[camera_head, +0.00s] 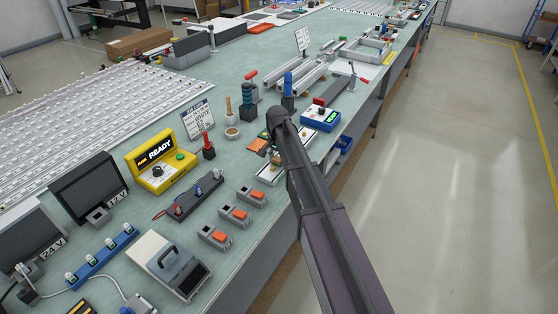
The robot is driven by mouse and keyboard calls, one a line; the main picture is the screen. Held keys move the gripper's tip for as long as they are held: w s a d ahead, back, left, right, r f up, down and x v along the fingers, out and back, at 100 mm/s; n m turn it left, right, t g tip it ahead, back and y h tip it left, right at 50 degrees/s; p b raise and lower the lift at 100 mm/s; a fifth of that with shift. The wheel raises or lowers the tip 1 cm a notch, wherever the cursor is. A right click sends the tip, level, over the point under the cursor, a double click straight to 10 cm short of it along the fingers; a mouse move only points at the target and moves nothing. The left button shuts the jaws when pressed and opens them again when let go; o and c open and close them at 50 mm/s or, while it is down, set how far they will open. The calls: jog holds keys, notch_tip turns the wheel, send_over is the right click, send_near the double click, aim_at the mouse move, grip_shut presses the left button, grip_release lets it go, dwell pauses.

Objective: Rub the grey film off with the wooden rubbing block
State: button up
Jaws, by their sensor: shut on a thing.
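My arm reaches in from the lower right over the green bench, and my gripper (276,141) is at its far end, pointing down. My own arm hides most of it. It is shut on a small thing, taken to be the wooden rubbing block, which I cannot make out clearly. A small orange-brown piece (257,145) shows just left of the gripper; I cannot tell whether it is part of the block. A pale flat fixture (268,176) lies just below the gripper, partly behind my arm. I cannot make out the grey film.
A yellow READY box (160,161) and grey orange-topped units (234,216) stand left. The bench edge runs under my arm.

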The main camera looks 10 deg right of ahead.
jog(key=shift+w+a+f, duration=0.1)
jog(key=shift+w+a, duration=0.35)
jog(key=shift+a, duration=0.2)
jog(key=shift+w+a, duration=0.45)
jog(key=shift+a, duration=0.15)
jog(key=shift+d, duration=0.15)
jog(key=shift+s+d, duration=1)
jog(key=shift+d, duration=0.15)
jog(key=shift+f, duration=0.1)
jog(key=shift+d, duration=0.1)
jog(key=shift+s+d, duration=0.85)
jog(key=shift+d, duration=0.3)
jog(key=shift+r, duration=0.25)
